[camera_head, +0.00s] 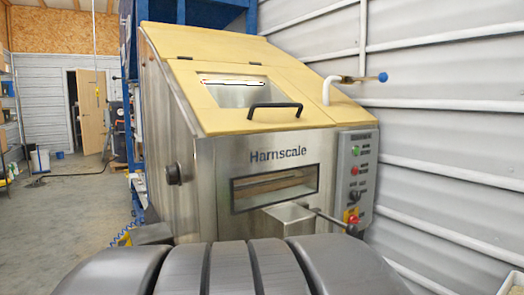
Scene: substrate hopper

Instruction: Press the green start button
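The green start button (356,151) is on the upper part of a grey control panel (344,158). The panel is on the right side of the front of a steel hopper (226,225) labelled Harnscale. A small red button (354,171) is below the green one, with a dark knob (354,196) under it. A red knob on a yellow base (352,217) is lower on the panel. My gripper is not in view. Nothing covers the green button in this view.
The hopper has a yellow sloped lid (180,75) with a black handle (274,107). A dark-tipped lever (329,219) and a steel chute (288,220) stick out at the front. A white pipe with a blue-handled valve (383,77) comes from the right wall. Open floor (70,215) is at left.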

